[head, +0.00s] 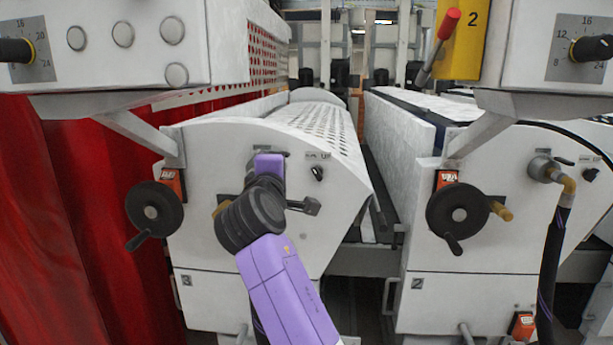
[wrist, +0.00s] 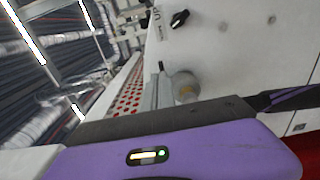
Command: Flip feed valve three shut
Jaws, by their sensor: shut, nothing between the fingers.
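No valve in view carries a label that I can read as feed valve three. On the right machine, a round hose fitting (head: 541,168) with a brass elbow has a small dark lever (head: 563,161) beside it. On the left machine, a black knob (head: 317,173) sits under a small label; a black knob also shows in the wrist view (wrist: 180,18). My gripper (head: 311,206) is shut and empty in front of the left machine's end panel, just below that knob. My arm hides part of this panel. A round grey fitting (wrist: 186,88) shows beside my gripper in the wrist view.
Black handwheels stand out from the left machine (head: 153,210) and the right machine (head: 458,214). A black hose (head: 549,260) hangs at the right. A red-handled lever (head: 440,42) rises beside a yellow plate (head: 464,40). A gap separates the two machines.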

